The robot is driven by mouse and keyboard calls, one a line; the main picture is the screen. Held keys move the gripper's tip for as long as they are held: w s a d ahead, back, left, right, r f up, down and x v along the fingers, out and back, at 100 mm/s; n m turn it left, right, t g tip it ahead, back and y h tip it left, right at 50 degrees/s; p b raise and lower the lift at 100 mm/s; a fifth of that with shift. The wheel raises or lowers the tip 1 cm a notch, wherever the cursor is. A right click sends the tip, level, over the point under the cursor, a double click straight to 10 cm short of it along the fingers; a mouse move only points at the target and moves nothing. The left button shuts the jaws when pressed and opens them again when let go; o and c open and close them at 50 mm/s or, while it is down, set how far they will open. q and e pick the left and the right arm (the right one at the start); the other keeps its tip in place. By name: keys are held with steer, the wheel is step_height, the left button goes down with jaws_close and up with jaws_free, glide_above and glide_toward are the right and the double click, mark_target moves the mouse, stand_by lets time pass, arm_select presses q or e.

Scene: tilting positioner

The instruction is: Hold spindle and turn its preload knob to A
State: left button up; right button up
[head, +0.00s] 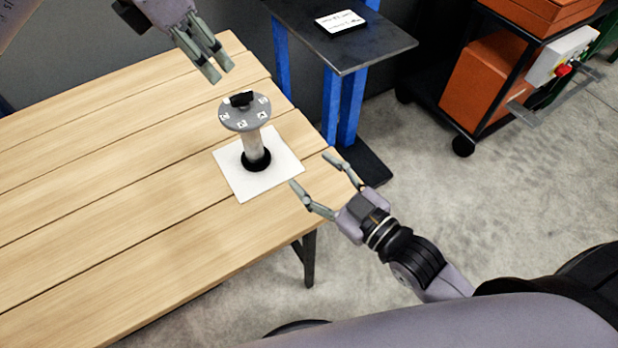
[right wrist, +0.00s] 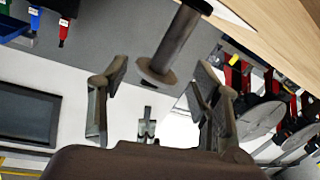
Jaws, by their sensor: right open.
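The spindle (head: 252,142) stands upright in a black round base on a white square sheet on the wooden table. Its grey top disc (head: 235,119) bears several small white labels, too small to read, and a black knob (head: 241,99) sits on top. My left gripper (head: 220,74) hangs above and left of the knob, apart from it; its finger gap is unclear. My right gripper (head: 310,170) is open at the table's right edge, its fingers toward the spindle but not around it. In the right wrist view a grey metal shaft (right wrist: 177,45), seemingly the spindle's, shows beyond the open fingers.
The wooden table (head: 90,170) is otherwise clear. A dark side stand (head: 375,45) with blue legs carries a small white card (head: 340,21), whose writing I cannot read. A dark cart with orange boxes (head: 487,80) stands at the upper right.

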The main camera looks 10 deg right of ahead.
mark_target(255, 133)
steer(key=w+a+m, duration=0.1)
steer(key=w+a, duration=0.2)
steer(key=w, duration=0.1)
steer(key=w+a+r, duration=0.1)
steer(key=w+a, duration=0.3)
steer(key=w, duration=0.1)
steer(key=w+a+m, duration=0.1)
steer(key=w+a, duration=0.2)
steer(key=w, duration=0.1)
steer(key=shift+w+a+r+m+y, duration=0.25)
steer(key=shift+r+m+y, duration=0.05)
steer(key=shift+r, duration=0.1)
steer(key=shift+c, duration=0.5)
jaws_close()
stand_by(0.3)
